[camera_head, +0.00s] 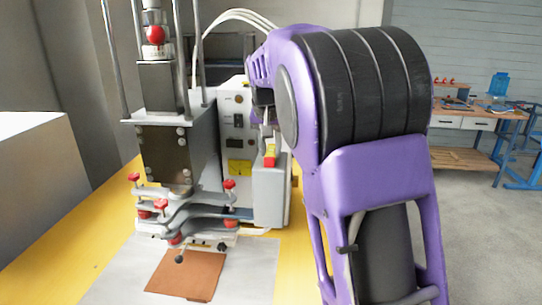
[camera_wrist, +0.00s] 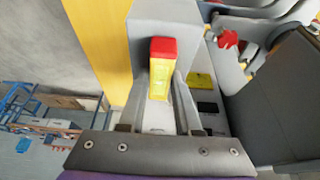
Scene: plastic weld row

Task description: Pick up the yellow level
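The yellow level (camera_head: 270,151) is a small yellow block with a red end. It is at the top of the grey box on the front of the machine in the head view. In the wrist view the level (camera_wrist: 160,75) lies between the two fingers of my gripper (camera_wrist: 162,82), its red end pointing away. The fingers stand apart on either side of it, with what looks like a narrow gap. My gripper comes down from above in the head view, mostly hidden behind my purple arm.
The welding machine (camera_head: 160,150) with red-knobbed clamps stands close to the left of the level on a yellow table (camera_head: 60,265). A brown sheet (camera_head: 187,275) lies in front. A workbench (camera_head: 480,120) stands far back right.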

